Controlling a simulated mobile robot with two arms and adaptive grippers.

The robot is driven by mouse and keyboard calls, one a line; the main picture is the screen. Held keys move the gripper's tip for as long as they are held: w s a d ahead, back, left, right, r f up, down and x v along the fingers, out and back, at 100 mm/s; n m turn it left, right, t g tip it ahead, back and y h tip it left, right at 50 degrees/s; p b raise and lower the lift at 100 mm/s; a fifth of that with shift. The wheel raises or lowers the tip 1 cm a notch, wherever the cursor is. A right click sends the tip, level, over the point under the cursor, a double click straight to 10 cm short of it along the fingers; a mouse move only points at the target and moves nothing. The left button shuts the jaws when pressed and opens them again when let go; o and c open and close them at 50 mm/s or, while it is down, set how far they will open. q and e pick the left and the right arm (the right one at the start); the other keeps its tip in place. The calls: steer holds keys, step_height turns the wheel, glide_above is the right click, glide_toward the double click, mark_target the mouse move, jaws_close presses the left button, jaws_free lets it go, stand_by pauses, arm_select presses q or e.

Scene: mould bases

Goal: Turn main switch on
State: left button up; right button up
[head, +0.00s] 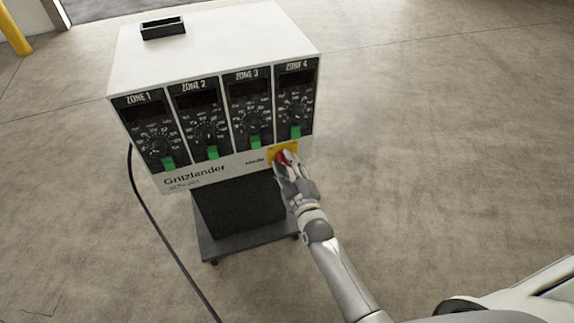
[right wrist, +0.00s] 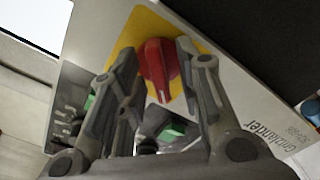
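The main switch is a red rotary knob (right wrist: 158,68) on a yellow plate (right wrist: 125,38) at the lower right of the controller's front. In the head view the red knob (head: 281,157) is partly hidden by my right gripper (head: 284,168). In the right wrist view my right gripper (right wrist: 156,58) is open, with one finger on each side of the knob. A small gap shows at the left finger; the right finger is very close to the knob, and I cannot tell if it touches. My left gripper is not in view.
The white controller cabinet (head: 215,40) has several zone panels with dials and green switches (head: 213,152) above the main switch. It stands on a dark wheeled stand (head: 240,240). A black cable (head: 150,213) runs down its left side. The concrete floor (head: 430,130) on the right is clear.

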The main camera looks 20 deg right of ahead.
jaws_close()
stand_by(0.3)
